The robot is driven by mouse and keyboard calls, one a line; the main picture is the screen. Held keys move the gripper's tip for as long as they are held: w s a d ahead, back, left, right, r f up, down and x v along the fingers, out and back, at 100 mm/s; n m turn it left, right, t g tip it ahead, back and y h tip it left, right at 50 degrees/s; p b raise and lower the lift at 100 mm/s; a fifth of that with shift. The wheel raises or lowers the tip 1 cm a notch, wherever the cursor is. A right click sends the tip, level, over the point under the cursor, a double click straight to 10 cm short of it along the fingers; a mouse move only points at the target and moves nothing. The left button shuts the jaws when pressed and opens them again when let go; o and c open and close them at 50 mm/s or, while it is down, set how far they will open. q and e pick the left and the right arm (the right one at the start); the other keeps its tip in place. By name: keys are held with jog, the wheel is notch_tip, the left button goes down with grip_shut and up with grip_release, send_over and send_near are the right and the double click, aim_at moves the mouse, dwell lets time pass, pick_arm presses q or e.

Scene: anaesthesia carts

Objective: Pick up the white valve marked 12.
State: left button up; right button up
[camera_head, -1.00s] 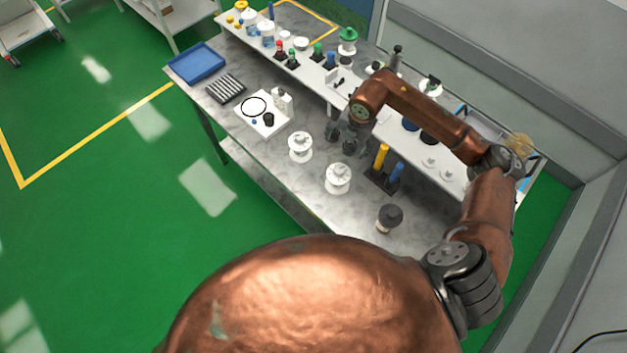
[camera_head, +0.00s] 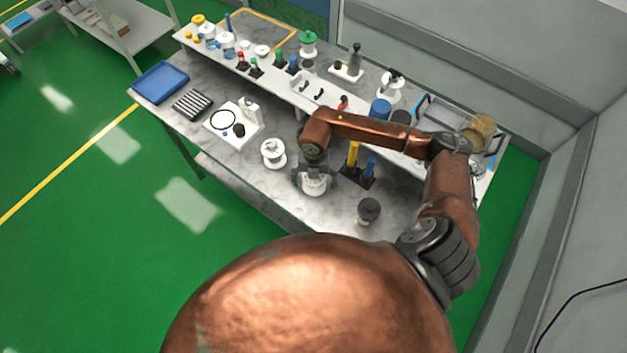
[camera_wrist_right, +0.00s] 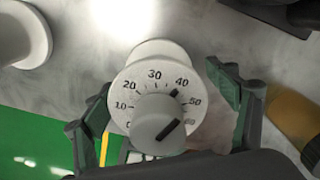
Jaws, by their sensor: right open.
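A white valve (camera_head: 314,186) with a round knob stands on the grey bench. In the right wrist view the white valve (camera_wrist_right: 155,105) shows a dial with numbers from 0 to 60 and a black pointer line; I see no 12 on it. My right gripper (camera_head: 312,178) is over this valve, and in the wrist view its open fingers (camera_wrist_right: 165,98) are on either side of the dial, with gaps visible. Another white valve (camera_head: 273,153) stands to its left, partly visible in the wrist view (camera_wrist_right: 20,35). My left gripper is not in view.
A dark-topped knob (camera_head: 369,209) stands to the right of the gripper. A black holder with yellow and blue cylinders (camera_head: 353,155) is close on its right. A white panel with a black ring (camera_head: 228,122) and a blue tray (camera_head: 161,82) are farther left. A raised white shelf (camera_head: 283,88) runs behind.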

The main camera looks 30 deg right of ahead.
jog(key=c, duration=1.4)
